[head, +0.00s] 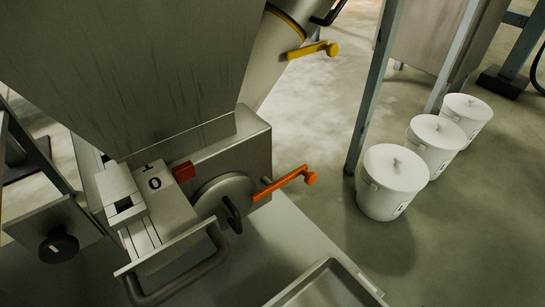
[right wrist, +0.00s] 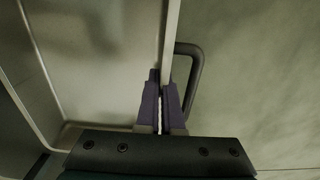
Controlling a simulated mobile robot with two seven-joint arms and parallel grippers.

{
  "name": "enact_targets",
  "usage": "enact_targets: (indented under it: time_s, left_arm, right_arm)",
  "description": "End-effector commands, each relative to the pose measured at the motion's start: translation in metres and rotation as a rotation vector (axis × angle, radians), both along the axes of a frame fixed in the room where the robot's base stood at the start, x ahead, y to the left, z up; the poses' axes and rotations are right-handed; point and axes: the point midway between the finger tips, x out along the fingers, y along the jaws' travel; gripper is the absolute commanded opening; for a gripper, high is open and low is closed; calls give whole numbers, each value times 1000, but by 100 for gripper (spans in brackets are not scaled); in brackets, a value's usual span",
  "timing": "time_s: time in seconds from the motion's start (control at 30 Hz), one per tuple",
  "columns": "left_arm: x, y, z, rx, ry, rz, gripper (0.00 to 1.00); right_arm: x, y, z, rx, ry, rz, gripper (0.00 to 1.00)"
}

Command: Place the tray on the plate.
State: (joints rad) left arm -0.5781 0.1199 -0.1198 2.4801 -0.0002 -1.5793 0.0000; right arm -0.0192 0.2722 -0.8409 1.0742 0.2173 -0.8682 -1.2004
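The tray (head: 335,265) is a shallow metal tray with a raised rim, cut off by the bottom edge of the head view. In the right wrist view the tray (right wrist: 100,60) fills the left side. My right gripper (right wrist: 160,100) has its dark fingers closed around the tray's rim. A flat grey metal surface (head: 262,252), which may be the plate, lies beside the tray below the machine; I cannot tell whether they touch. My left gripper is not in view.
A metal machine with a hopper (head: 130,60) stands at the left, with a black bar handle (head: 180,285) and an orange lever (head: 285,185) sticking out. Several white lidded buckets (head: 393,180) stand on the floor at the right, by a blue-grey post (head: 375,90). A black handle (right wrist: 196,75) shows beside the tray's rim.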

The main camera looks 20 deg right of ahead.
Motion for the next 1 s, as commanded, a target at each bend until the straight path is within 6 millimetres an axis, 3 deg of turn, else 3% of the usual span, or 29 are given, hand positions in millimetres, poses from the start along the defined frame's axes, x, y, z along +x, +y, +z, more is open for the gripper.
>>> enact_targets:
  time_s: [0.3,0.5,0.83,1.0]
  left_arm:
    - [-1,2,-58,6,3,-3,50]
    - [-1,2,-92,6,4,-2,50]
    - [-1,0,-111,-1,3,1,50]
    - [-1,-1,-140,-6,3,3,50]
  right_arm:
    - [89,32,-8,5,-12,-1,0]
    - [134,49,-7,4,-9,-1,0]
    - [160,59,-2,4,-5,0,0]
    - [158,57,-30,2,-2,-1,0]
